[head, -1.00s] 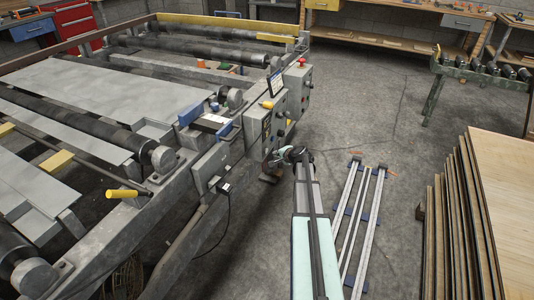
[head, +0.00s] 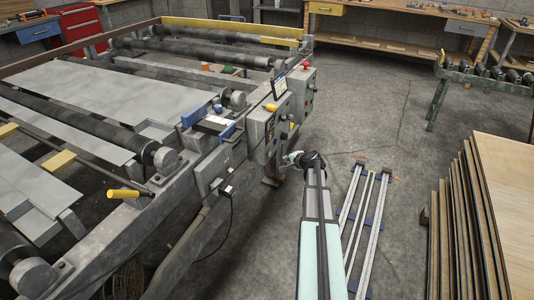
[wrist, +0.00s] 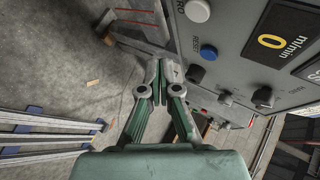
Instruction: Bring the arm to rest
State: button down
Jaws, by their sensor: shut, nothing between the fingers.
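My gripper (wrist: 162,68) is in the middle of the wrist view, with its fingers together and nothing between them. The grey control panel (wrist: 232,72) is on the right of that view, with a white button (wrist: 197,10), a blue button (wrist: 208,52), black knobs (wrist: 262,97) and a display reading 0. The fingers appear apart from the panel face, but the gap is hard to judge.
The roller machine (head: 150,158) fills the left side. Rails (head: 368,215) lie on the floor right of my arm, and a veneer stack (head: 497,190) stands farther right. A workbench (head: 385,30) and a roller stand (head: 438,98) are behind. Open floor (head: 365,110) lies between.

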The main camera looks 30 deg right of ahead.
jog(key=s+a+f+n+g+y, duration=0.1)
jog(key=s+a+f+n+g, duration=0.3)
jog(key=s+a+f, duration=0.55)
jog(key=s+a+f+n+g+y, duration=0.2)
jog(key=s+a+f+n+g, duration=0.4)
jog(key=s+a, duration=0.7)
jog(key=s+a+f+n+g+y, duration=0.1)
jog(key=s+a+f+n+g, duration=0.15)
jog(key=s+a+f, duration=0.9)
jog(key=s+a+n+g+h, duration=0.2)
jog(key=s+a+n+g, duration=0.1)
jog(key=s+a, duration=0.55)
jog(key=s+a+n+g+h, duration=0.15)
jog(key=s+a+g, duration=0.3)
jog(key=s, duration=0.75)
notch_tip(320, 180, up, 14)
jog(key=w+t+p, duration=0.1)
jog(key=p, duration=1.4)
jog(key=shift+w+a+r+n+t, duration=0.25)
jog(key=shift+w+a+n+t, duration=0.05)
jog(key=shift+a, duration=0.05)
